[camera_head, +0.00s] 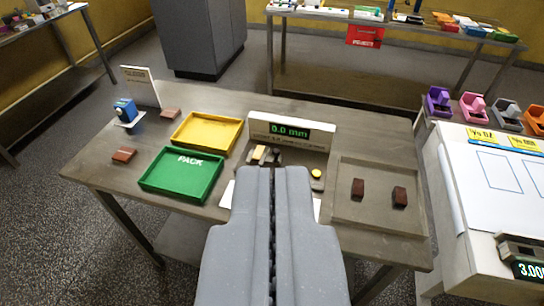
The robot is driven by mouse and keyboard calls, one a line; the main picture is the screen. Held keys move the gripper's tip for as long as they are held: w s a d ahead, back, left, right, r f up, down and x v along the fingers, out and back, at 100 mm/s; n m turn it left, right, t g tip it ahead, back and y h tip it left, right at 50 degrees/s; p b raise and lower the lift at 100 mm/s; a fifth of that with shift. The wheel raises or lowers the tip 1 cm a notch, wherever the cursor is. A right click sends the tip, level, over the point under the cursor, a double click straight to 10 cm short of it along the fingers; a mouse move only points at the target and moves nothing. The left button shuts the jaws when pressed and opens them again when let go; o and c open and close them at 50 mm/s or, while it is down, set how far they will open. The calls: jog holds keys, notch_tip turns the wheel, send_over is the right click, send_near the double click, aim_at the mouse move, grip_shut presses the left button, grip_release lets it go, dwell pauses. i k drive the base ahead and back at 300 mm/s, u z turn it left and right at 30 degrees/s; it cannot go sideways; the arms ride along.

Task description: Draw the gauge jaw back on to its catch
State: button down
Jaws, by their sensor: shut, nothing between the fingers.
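The gauge (290,130) stands on the table in the middle of the head camera view. Its green display reads 0.0 mm. Small parts sit in front of the display: a light block and dark pieces (265,155) at its left, and a round yellow button (316,173) at its right. I cannot tell which of these small parts is the jaw or the catch. My gripper (272,172) reaches in from the bottom, shut and empty, its tips just in front of the gauge in the picture and covering part of it.
A green PACK tray (151,184) and a yellow tray (178,132) lie to the left, with brown blocks (124,155) nearby. A grey tray (345,217) at the right holds two dark brown blocks (399,197). A white bench (463,195) stands further right.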

aim_at(272, 155)
jog(key=u, duration=0.15)
jog(key=k, duration=0.3)
jog(key=z, duration=0.4)
jog(key=i, duration=1.2)
jog(key=u, duration=0.35)
